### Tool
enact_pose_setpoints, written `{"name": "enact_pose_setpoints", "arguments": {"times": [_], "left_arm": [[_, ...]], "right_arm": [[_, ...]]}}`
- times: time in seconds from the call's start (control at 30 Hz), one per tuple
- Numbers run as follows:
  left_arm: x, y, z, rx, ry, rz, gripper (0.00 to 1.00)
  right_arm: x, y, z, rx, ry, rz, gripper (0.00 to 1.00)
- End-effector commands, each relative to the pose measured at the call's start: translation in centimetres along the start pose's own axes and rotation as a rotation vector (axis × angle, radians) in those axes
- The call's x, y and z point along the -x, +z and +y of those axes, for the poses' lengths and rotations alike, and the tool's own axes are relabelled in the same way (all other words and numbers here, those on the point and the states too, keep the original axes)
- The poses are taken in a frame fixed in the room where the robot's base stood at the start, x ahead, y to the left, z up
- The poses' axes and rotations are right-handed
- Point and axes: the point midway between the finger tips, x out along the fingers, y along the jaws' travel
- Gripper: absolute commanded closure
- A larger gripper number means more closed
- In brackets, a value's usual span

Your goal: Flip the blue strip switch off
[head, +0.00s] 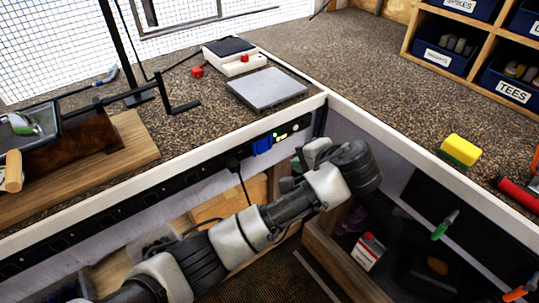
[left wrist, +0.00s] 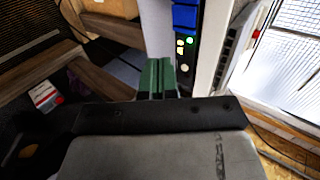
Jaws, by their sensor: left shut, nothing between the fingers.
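The blue strip switch (head: 262,146) sits on the black power strip (head: 190,180) along the front edge of the bench. The blue switch also shows at the top of the left wrist view (left wrist: 185,17), with lit green and yellowish lights just below it. My left gripper (left wrist: 158,78) has green fingers that are shut and empty. In the left wrist view they point toward the strip, below and left of the switch, and look apart from it. In the head view my left arm reaches up from below and its wrist is right of the switch; the fingertips are hard to make out there. My right gripper is not in view.
A grey flat plate (head: 268,90) and a white device with a red button (head: 235,57) stand on the bench. Below the bench, an open wooden drawer area holds a red-and-white container (head: 368,252).

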Motion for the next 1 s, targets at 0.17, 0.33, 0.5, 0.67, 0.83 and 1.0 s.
{"name": "enact_pose_setpoints", "arguments": {"times": [0.17,0.33,0.5,0.67,0.83,1.0], "left_arm": [[0.9,0.1,-0.6,0.002,-0.021,-0.007,1.0],[0.8,0.1,-0.5,0.002,-0.019,-0.007,1.0],[-0.1,0.1,-0.4,0.003,-0.021,-0.008,1.0],[-2.6,0.2,-0.5,0.003,-0.021,-0.012,1.0],[-6.3,0.2,-0.7,0.002,-0.02,-0.013,1.0],[-9.7,0.2,-0.7,0.002,-0.019,-0.011,1.0]], "right_arm": [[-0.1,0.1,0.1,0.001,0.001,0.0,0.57],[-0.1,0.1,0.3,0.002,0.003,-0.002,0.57],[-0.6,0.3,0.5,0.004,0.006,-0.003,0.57],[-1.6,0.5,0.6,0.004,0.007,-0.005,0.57],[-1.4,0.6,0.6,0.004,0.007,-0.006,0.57],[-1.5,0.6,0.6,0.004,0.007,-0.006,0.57]]}}
